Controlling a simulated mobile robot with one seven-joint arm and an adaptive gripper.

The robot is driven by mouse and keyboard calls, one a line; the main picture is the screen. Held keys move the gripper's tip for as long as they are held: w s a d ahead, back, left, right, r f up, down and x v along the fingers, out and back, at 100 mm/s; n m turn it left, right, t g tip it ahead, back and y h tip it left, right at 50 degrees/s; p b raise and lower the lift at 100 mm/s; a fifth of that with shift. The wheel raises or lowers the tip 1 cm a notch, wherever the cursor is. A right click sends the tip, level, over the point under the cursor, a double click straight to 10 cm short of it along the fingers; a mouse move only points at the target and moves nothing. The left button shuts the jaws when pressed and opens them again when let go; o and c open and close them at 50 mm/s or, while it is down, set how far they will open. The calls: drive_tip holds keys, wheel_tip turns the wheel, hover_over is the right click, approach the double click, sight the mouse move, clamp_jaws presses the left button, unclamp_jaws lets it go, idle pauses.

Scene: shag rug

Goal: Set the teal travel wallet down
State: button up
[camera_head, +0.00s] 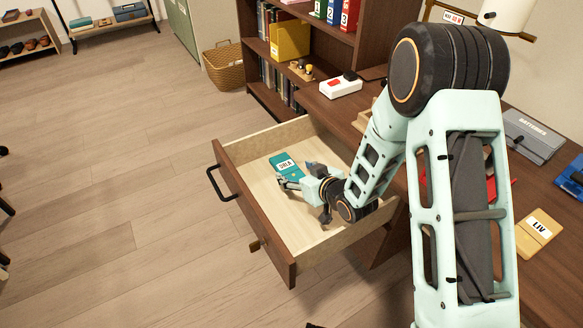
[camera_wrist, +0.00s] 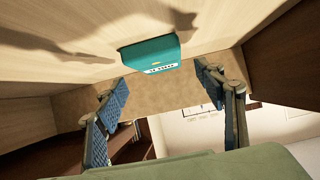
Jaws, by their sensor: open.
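My gripper (camera_head: 284,183) is inside the drawer, just in front of the wallet. In the wrist view my gripper (camera_wrist: 165,100) has its two blue-padded fingers spread wide with nothing between them. The wallet appears apart from both fingers.
The drawer's walls surround my gripper, with its front panel (camera_head: 238,215) at the left. The desk top (camera_head: 545,285) holds a grey case (camera_head: 533,135), a yellow item labelled LIV (camera_head: 537,232) and a white box with a red part (camera_head: 341,86). A wicker basket (camera_head: 224,66) stands on the floor behind.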

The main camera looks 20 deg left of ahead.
drive_tip(key=shift+v, duration=1.9)
drive_tip(key=shift+r+p, duration=0.1)
drive_tip(key=shift+p, duration=0.2)
